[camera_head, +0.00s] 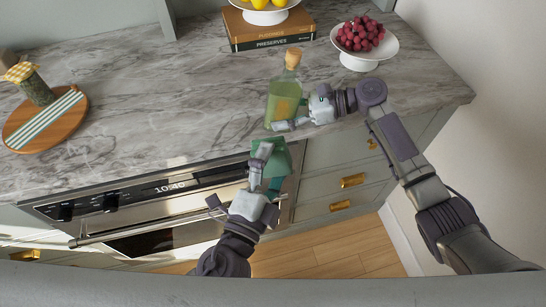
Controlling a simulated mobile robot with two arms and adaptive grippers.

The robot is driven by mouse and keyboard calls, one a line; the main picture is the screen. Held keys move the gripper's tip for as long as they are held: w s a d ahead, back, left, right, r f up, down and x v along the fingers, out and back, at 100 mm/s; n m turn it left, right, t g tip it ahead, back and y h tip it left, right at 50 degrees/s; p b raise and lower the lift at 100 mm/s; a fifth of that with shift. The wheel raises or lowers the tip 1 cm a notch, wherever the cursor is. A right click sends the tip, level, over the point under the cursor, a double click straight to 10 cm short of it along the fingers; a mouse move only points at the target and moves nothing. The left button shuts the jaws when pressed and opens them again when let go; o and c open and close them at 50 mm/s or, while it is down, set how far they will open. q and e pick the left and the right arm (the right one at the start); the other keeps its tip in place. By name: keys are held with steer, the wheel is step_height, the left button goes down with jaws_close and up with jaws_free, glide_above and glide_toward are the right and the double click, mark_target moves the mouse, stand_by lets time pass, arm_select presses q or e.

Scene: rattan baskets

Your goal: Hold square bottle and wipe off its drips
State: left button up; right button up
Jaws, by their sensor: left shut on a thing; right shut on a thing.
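A square green bottle (284,92) with a cork stopper stands upright near the counter's front edge, right of centre. My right gripper (301,113) is shut on the lower part of the bottle from the right. My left gripper (262,165) is shut on a green cloth (278,160). The cloth hangs at the counter's front edge, just below the bottle in the picture. I cannot tell whether cloth and bottle touch. Any drips on the bottle are too small to make out.
A white stand of red berries (364,42) is at the back right. Books (268,34) under a white stand of lemons (264,12) are behind the bottle. A round board (46,118) with a jar (36,86) is at the left. The counter's middle (160,100) is clear.

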arm_select(q)
steer(key=shift+w+a+f, duration=0.1)
steer(key=shift+w+f, duration=0.2)
steer(key=shift+w, duration=1.15)
steer(key=shift+w+d+f, duration=0.1)
steer(key=shift+w+f, duration=0.2)
steer(key=shift+w, duration=1.2)
steer(key=shift+w+a+f, duration=0.1)
steer(key=shift+w+f, duration=0.2)
steer(key=shift+w, duration=1.15)
steer(key=shift+w, duration=0.15)
steer(key=d, duration=0.4)
steer(key=shift+f, duration=0.3)
